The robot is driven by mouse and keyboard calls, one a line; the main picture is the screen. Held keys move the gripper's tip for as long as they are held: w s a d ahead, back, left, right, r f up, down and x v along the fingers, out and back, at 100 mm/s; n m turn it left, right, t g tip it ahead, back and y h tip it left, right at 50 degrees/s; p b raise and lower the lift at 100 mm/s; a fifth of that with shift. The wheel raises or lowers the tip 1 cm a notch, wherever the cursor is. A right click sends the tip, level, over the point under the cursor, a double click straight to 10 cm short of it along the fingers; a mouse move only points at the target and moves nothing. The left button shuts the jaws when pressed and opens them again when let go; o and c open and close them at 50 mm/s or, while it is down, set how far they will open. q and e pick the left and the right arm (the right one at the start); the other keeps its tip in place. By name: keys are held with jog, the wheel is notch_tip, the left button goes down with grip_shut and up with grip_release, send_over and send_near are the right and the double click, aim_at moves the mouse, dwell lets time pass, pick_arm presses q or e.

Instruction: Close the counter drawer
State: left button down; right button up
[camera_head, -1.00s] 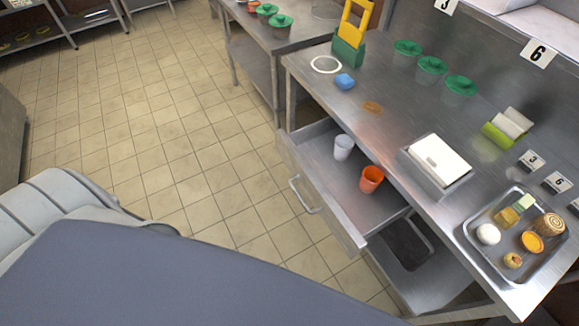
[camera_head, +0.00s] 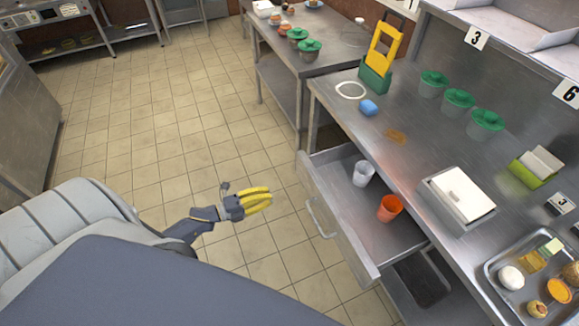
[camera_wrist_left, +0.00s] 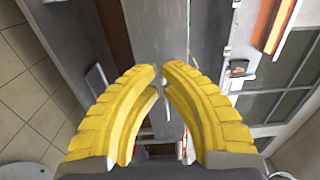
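The counter drawer (camera_head: 345,228) is pulled open from under the steel counter (camera_head: 400,150). Its bar handle (camera_head: 318,219) is on the front panel facing left. Inside the drawer stand a white cup (camera_head: 363,173) and an orange cup (camera_head: 389,208). My left gripper (camera_head: 270,198), with yellow fingers, is over the floor to the left of the drawer front, apart from the handle. In the left wrist view the fingertips (camera_wrist_left: 162,70) nearly meet, with nothing held between them. My right gripper is not in view.
A second steel table (camera_head: 320,45) stands behind. The tiled floor left of the drawer is clear.

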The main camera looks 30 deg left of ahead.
aim_at(307, 182)
pick_arm(q)
jog(key=x, duration=1.3)
jog(key=shift+w+d, duration=0.25)
jog(key=shift+w, duration=0.05)
jog(key=shift+w, duration=0.1)
